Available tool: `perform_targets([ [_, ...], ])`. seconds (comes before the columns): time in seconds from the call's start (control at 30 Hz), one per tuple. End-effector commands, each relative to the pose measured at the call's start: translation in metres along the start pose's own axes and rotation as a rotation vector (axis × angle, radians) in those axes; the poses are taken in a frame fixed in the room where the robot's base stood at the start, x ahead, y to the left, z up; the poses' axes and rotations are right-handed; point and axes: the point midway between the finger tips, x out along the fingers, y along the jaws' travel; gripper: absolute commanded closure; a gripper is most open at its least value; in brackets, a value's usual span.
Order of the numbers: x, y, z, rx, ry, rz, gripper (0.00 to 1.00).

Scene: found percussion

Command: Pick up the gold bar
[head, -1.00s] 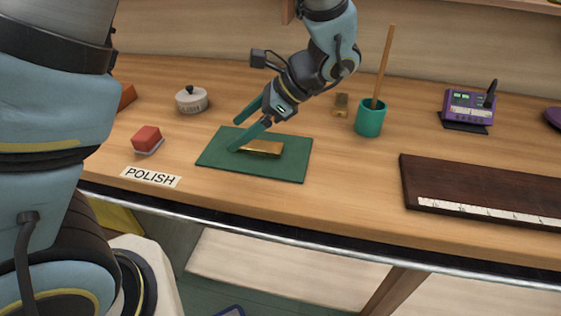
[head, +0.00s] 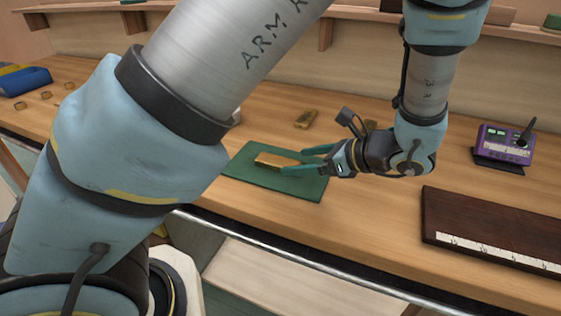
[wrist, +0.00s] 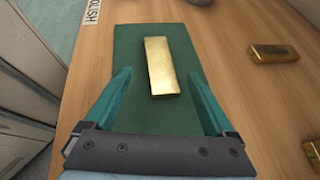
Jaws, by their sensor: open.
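The gold bar (head: 269,160) lies flat on a dark green mat (head: 310,188) on the wooden bench. My gripper (head: 293,161) is open, with two teal fingers reaching in low from the right, close to the bar's right end. In the wrist view the bar (wrist: 161,66) lies straight ahead. Its near end shows between the tips of my gripper (wrist: 159,72), with mat visible on both sides. I cannot tell whether a finger touches it.
A second gold bar (head: 306,118) lies on the bench behind the mat; the wrist view shows gold bars (wrist: 272,53) on the right. A purple device (head: 505,144) and a dark keyboard board (head: 470,215) stand to the right. A label (wrist: 92,12) lies beside the mat.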

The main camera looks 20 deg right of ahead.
Motion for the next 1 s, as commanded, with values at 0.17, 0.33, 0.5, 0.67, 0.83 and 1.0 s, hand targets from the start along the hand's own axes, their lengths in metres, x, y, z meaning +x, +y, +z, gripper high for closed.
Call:
perform_targets([
  [0.17, 0.027, -0.001, 0.003, 0.0, -0.002, 0.003, 0.11],
  [0.33, 0.039, -0.001, 0.001, 0.0, 0.0, 0.0, 0.11],
  [0.5, 0.04, -0.001, 0.001, -0.001, 0.0, -0.001, 0.11],
  [0.67, 0.04, -0.001, 0.001, -0.001, 0.0, 0.0, 0.24],
  [0.83, 0.04, -0.001, 0.001, -0.002, 0.0, 0.0, 0.44],
  [1.0, 0.04, -0.001, 0.001, -0.001, 0.0, 0.0, 0.63],
])
